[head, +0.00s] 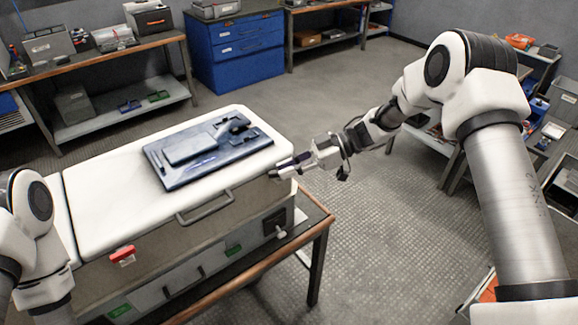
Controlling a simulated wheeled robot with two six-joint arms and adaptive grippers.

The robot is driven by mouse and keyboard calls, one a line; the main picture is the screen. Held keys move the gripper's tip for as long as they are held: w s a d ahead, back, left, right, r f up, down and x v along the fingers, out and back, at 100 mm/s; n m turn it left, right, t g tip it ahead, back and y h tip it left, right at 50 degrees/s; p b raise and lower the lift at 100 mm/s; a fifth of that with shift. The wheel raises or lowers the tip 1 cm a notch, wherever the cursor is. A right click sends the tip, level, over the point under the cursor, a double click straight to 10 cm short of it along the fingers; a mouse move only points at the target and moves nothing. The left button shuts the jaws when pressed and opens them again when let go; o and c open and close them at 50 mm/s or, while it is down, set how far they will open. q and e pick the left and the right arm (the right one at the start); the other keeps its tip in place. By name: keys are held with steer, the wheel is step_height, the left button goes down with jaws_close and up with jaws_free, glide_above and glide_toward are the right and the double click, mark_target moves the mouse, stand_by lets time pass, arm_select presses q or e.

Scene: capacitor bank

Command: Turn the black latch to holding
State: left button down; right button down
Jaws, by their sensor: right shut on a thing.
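The capacitor bank is a long grey case with a white lid (110,215), standing on a wood-topped table. My right gripper (282,168) reaches in from the right to the case's right end, just below the lid edge. It is shut on a small dark part there, which I take to be the black latch; the fingers hide most of it. The latch's angle and any position marks cannot be read. A red latch (122,254) shows on the case's front side at the left. My left arm shows at the left edge; its gripper is out of view.
A blue panel (245,149) with a flat block and small dark parts lies on the lid. A handle (205,208) sticks out from the case front. A blue drawer cabinet (235,55) and benches stand behind.

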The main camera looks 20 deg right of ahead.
steer(key=shift+s+a+f+m+t+h+b, duration=0.1)
steer(key=shift+s+a+m+t+h+b, duration=0.25)
steer(key=shift+m+t+h+b, duration=1.2)
steer(key=shift+s+a+f+m+t+h+b, duration=0.15)
steer(key=shift+s+m+t+h+b, duration=0.25)
steer(key=shift+m+t+h+b, duration=1.2)
steer(key=shift+s+a+m+t+h+b, duration=0.35)
steer(key=shift+m+t+h, duration=0.6)
steer(key=shift+m+t, duration=1.5)
steer(key=shift+m+g, duration=0.3)
steer(key=shift+m, duration=0.1)
steer(key=c, duration=1.5)
jaws_free()
steer(key=shift+r, duration=0.1)
steer(key=shift+o, duration=0.2)
steer(key=v, duration=0.7)
steer(key=shift+s, duration=0.15)
